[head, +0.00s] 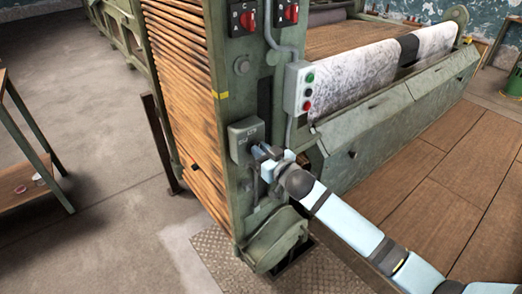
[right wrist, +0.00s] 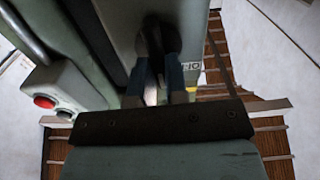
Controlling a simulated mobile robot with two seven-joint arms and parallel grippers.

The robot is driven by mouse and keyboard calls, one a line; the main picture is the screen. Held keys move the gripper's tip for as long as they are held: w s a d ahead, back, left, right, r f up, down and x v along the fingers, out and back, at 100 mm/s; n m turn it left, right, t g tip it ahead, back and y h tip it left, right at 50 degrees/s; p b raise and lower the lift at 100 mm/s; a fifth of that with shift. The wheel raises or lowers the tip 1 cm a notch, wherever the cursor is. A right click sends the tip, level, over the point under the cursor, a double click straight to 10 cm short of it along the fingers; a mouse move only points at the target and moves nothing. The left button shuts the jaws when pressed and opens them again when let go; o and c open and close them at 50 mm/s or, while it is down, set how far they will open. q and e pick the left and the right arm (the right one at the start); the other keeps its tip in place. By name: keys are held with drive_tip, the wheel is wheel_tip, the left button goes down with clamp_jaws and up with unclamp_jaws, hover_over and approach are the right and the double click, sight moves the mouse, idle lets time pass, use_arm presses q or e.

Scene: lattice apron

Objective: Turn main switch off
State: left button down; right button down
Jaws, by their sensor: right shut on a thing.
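The main switch is a grey box (head: 243,137) on the green machine post in the head view. In the right wrist view its grey face (right wrist: 192,22) fills the top middle, with a dark handle (right wrist: 152,45) on it and a partly hidden white label (right wrist: 191,67) that seems to read "OFF". My right gripper (head: 262,154) reaches the box's lower right side. In the right wrist view its blue fingers (right wrist: 156,85) are shut on the dark handle. The handle's exact angle is hard to tell. My left gripper is not in view.
A push-button box (head: 299,90) with green and red buttons hangs on a conduit above my right gripper. Two red rotary switches (head: 249,20) (head: 291,13) sit higher up. A green roller housing (head: 365,125) stands to the right. The wooden floor (head: 440,195) there is partly clear.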

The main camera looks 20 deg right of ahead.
use_arm(q)
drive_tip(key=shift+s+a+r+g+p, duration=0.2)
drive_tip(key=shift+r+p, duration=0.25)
drive_tip(key=shift+p, duration=1.05)
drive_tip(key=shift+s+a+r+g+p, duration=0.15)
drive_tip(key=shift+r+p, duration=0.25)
drive_tip(key=shift+p, duration=1.05)
use_arm(e)
drive_tip(key=shift+s+a+f+n, duration=0.1)
drive_tip(key=shift+a+f+n, duration=0.05)
drive_tip(key=shift+n, duration=2.75)
drive_tip(key=shift+a+f+n, duration=0.2)
drive_tip(key=shift+n, duration=2.7)
drive_tip(key=shift+s+a+f+n, duration=0.1)
drive_tip(key=shift+a+f+n, duration=0.05)
drive_tip(key=shift+n, duration=2.75)
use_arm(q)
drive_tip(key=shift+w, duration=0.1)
use_arm(e)
drive_tip(key=c, duration=1.1)
unclamp_jaws()
drive_tip(key=shift+c, duration=0.2)
